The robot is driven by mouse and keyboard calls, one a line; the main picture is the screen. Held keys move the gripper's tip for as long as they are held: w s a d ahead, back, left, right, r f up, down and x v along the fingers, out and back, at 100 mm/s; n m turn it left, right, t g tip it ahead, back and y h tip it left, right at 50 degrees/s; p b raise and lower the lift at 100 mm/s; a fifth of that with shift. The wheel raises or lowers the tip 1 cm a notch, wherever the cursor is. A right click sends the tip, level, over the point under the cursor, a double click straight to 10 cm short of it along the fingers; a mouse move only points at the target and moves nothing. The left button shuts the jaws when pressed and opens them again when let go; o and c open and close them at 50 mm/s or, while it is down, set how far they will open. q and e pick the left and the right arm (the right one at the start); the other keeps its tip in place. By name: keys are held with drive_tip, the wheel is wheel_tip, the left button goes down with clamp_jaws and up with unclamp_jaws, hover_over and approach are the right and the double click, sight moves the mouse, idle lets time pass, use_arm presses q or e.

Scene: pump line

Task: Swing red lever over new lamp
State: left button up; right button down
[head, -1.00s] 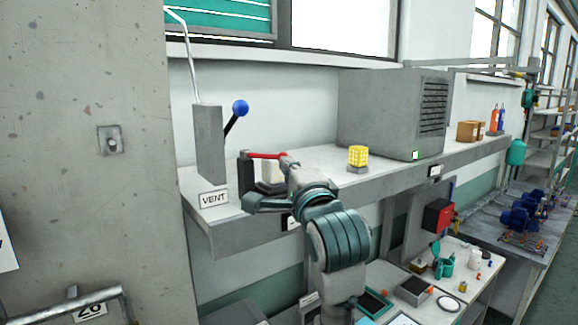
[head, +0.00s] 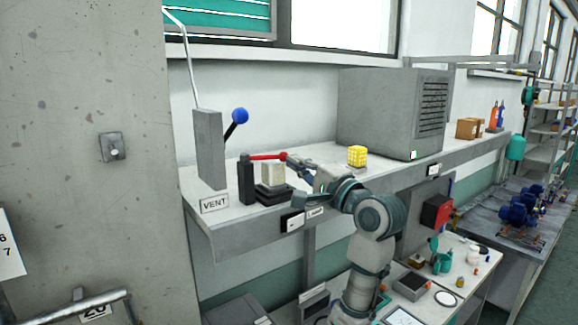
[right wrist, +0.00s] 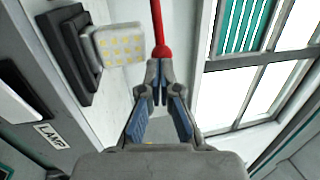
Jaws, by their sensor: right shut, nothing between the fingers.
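The red lever (head: 267,156) sticks out level to the right from the top of a black post (head: 246,180) on the shelf. It passes above a pale lamp block (head: 273,173) on a stepped black base (head: 272,194). In the right wrist view the lever's red knob (right wrist: 161,52) is just beyond the fingertips, and the gridded lamp (right wrist: 118,46) is to its left. My right gripper (right wrist: 158,72) is shut and empty, its tips at or very near the knob; contact is unclear. In the head view the right gripper (head: 293,161) is at the lever's right end. My left gripper is out of view.
A yellow lamp (head: 357,156) and a grey vented box (head: 391,112) stand right on the shelf. A grey VENT block (head: 209,150) with a blue-knobbed lever (head: 239,116) stands left. A concrete pillar (head: 85,150) fills the left. A lower bench (head: 470,262) holds small parts.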

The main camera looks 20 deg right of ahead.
drive_tip(key=shift+w+d+p, duration=0.1)
drive_tip(key=shift+w+p, duration=0.2)
drive_tip(key=shift+w, duration=0.45)
drive_tip(key=shift+w, duration=0.1)
